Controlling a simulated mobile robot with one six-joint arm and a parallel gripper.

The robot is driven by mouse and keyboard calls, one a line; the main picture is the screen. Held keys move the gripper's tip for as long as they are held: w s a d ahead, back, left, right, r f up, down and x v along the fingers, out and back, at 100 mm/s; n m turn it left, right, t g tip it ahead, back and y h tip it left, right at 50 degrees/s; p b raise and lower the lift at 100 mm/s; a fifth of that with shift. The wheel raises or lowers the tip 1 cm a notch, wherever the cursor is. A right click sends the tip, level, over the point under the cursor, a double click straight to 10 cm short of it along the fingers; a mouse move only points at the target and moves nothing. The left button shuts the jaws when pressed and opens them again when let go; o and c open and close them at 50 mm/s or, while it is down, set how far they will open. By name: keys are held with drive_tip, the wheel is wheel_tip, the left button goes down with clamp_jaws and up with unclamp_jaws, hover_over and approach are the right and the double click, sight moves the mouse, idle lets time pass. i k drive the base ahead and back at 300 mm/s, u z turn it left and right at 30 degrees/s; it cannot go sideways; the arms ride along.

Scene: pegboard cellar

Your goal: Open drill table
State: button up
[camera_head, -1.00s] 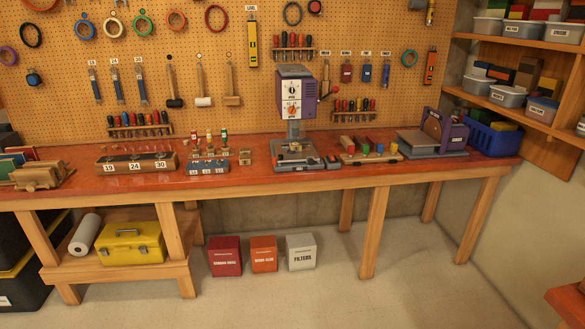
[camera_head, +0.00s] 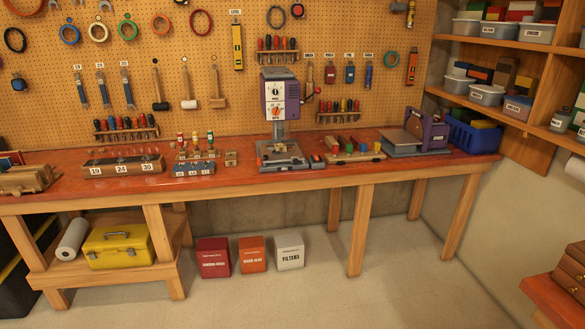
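The drill press (camera_head: 279,100) stands upright on the red-topped workbench (camera_head: 230,181), against the pegboard. It has a purple and white head with two dials and a red-knobbed handle on its right side. Its grey table and base (camera_head: 282,154) sit low at the front of the column. At this distance I cannot tell how the drill table is set. My gripper is not in view.
A block of bits (camera_head: 124,166) and a tool rack (camera_head: 193,167) stand left of the drill, a purple sander (camera_head: 428,134) to the right. A yellow toolbox (camera_head: 117,246) and several boxes (camera_head: 213,258) sit below. The floor (camera_head: 400,285) in front is clear. A red-topped table (camera_head: 548,303) is at lower right.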

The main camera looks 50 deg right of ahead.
sight(294, 155)
drive_tip(key=z, duration=0.1)
drive_tip(key=i, duration=1)
drive_tip(key=u, duration=0.05)
